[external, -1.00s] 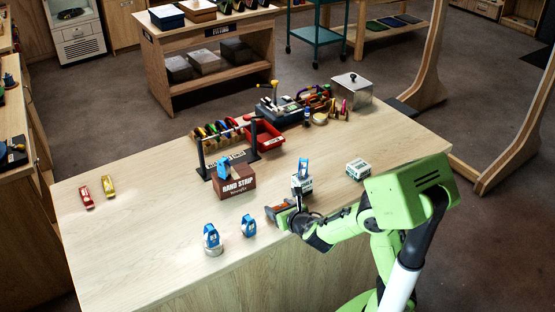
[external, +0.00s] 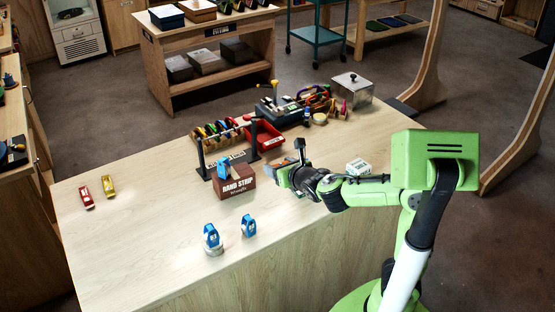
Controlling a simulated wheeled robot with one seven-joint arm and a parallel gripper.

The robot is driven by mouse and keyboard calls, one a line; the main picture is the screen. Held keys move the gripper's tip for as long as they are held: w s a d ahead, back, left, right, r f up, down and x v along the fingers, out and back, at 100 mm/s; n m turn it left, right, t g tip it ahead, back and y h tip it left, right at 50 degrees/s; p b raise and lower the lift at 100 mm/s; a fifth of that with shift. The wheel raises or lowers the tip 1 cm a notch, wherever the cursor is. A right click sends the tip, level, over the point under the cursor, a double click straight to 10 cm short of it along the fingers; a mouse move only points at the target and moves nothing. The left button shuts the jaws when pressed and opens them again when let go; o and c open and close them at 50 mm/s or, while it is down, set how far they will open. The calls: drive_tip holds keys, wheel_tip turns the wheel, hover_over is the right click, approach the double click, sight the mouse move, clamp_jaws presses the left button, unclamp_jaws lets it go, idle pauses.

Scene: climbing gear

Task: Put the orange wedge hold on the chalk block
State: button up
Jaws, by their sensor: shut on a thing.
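My gripper (external: 284,172) is shut on the orange wedge hold (external: 284,162), which shows only as a small orange patch at its tip. The gripper is over the middle of the table, to the right of the brown box. A white-and-green chalk block (external: 358,168) sits on the table to the right of my gripper. Another similar block, with a blue piece (external: 299,146) at its top, is almost wholly hidden behind my gripper and wrist. I cannot tell whether the hold touches that block.
A brown box marked "HAND STRIP" (external: 235,184) with a blue piece on it stands close left of my gripper. Two blue pieces (external: 212,238) (external: 249,226) stand nearer the front. A black rack (external: 203,165), red bin (external: 265,138) and tool tray lie behind. The table's left side is mostly clear.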

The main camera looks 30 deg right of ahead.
wheel_tip(320, 180, up, 3)
drive_tip(key=shift+w+r, duration=0.1)
drive_tip(key=shift+r, duration=0.05)
drive_tip(key=w+d+m+g+h+p, duration=0.1)
drive_tip(key=w+d+m+h+p, duration=0.2)
drive_tip(key=d, duration=0.5)
drive_tip(key=m+g+h+p, duration=0.7)
drive_tip(key=m+g+h, duration=0.1)
drive_tip(key=m, duration=0.2)
hover_over(361, 162)
drive_tip(key=shift+t, duration=0.4)
wheel_tip(361, 162, down, 16)
drive_tip(key=b, duration=0.4)
drive_tip(key=shift+s+r, duration=0.1)
drive_tip(key=shift+r, duration=0.2)
drive_tip(key=o, duration=1.1)
drive_tip(key=shift+c, duration=0.2)
